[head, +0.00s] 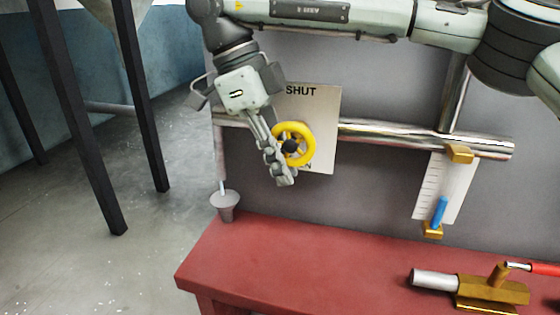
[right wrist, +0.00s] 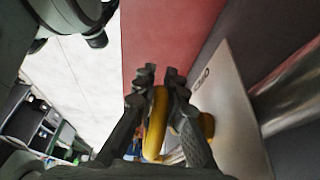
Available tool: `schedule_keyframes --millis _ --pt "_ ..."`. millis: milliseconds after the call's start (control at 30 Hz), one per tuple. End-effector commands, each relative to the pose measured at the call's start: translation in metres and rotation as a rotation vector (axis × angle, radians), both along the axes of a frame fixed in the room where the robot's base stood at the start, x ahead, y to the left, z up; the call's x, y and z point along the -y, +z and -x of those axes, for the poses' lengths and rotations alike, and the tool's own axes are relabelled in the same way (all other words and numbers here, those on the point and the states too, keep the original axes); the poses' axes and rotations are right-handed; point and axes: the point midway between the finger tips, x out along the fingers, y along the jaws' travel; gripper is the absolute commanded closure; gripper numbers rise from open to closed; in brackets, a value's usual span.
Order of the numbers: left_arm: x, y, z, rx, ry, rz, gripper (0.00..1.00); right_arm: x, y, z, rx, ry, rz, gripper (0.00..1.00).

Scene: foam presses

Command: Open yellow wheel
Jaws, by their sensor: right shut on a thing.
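The yellow wheel (head: 306,135) has a dark hub and stands in front of a white plate (head: 322,108) marked SHUT at its top; the lettering at the bottom is mostly hidden. My right gripper (head: 283,165) reaches down from above at the wheel's left side. In the right wrist view the yellow wheel's rim (right wrist: 156,125) lies between the two fingers of my right gripper (right wrist: 158,80), which is shut on it. The fingers hide part of the wheel's left side in the head view. My left gripper is not in view.
A metal pipe (head: 385,133) runs right from the plate along the grey panel. A gauge with a blue marker (head: 439,212) hangs right. Below is a red bench (head: 300,262) with a brass valve (head: 492,290). A small grey cup (head: 225,204) stands left. Dark legs rise from open floor.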

Motion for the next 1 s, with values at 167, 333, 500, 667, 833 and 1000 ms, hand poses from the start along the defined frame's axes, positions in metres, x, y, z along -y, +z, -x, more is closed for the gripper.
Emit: schedule_keyframes --millis 167,333,500,667,833,1000 --pt "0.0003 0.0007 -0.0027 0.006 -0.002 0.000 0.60 0.0005 -0.0003 0.0004 -0.005 0.001 0.011 1.00" --pt "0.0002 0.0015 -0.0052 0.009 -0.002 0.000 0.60 0.0004 -0.0005 0.0005 -0.005 0.001 0.011 1.00" --pt "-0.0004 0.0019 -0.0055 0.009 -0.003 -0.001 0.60 0.0004 -0.0008 0.0004 -0.005 0.001 0.011 0.83" --pt "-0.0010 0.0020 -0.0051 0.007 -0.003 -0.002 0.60 0.0004 -0.0007 0.0004 -0.005 0.001 0.010 0.67" --pt "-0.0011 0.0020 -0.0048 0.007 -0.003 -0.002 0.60 0.0004 -0.0006 0.0003 -0.005 0.001 0.010 0.67" --pt "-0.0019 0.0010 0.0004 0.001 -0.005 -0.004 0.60 -0.0023 0.0057 -0.0006 -0.002 0.002 0.010 0.67"
